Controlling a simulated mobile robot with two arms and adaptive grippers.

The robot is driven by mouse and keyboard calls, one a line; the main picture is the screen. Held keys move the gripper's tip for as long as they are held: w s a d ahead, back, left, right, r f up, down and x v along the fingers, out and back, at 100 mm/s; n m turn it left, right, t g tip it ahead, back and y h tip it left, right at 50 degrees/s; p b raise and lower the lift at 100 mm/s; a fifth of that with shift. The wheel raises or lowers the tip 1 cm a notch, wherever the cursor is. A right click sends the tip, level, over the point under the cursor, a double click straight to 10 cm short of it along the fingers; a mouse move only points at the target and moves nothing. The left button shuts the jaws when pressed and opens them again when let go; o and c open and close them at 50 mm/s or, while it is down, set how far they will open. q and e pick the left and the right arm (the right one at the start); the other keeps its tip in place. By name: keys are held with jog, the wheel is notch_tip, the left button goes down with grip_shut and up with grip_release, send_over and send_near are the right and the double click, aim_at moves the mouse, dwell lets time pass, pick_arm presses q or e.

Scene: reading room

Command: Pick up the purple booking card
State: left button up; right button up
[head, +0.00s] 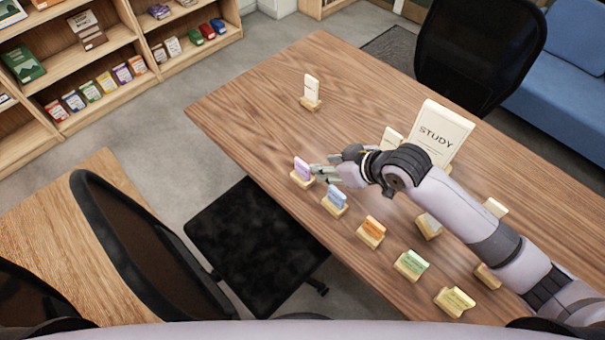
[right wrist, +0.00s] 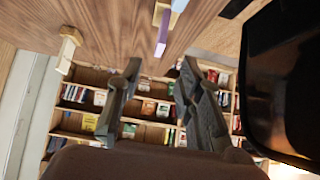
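The purple booking card (head: 301,168) stands upright in a small wooden holder (head: 302,181) near the table's front edge, first at the left end of a row of coloured cards. My right gripper (head: 321,173) is just to the right of it, fingers pointing toward it. In the right wrist view the two fingers (right wrist: 161,68) are spread apart with nothing between them, and the purple card (right wrist: 162,34) shows edge-on above the gap. I cannot tell whether a finger touches the card or holder. My left gripper is not in view.
Blue (head: 337,195), orange (head: 374,225), green (head: 413,262) and yellow (head: 457,299) cards continue the row on the wooden table (head: 250,110). A white STUDY sign (head: 440,132) stands behind my arm. A white card (head: 311,87) stands farther back. The table's left part is mostly clear.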

aim_at(306, 165)
jog(key=p+x, duration=0.1)
jog(key=x, duration=1)
jog(key=shift+w+a+f, duration=0.15)
jog(key=shift+w+a, duration=0.05)
jog(key=shift+a, duration=0.15)
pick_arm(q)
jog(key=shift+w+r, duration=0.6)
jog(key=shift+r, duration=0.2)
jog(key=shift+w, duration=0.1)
pick_arm(e)
jog(key=c, duration=0.4)
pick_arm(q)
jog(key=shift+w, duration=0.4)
pick_arm(e)
grip_shut()
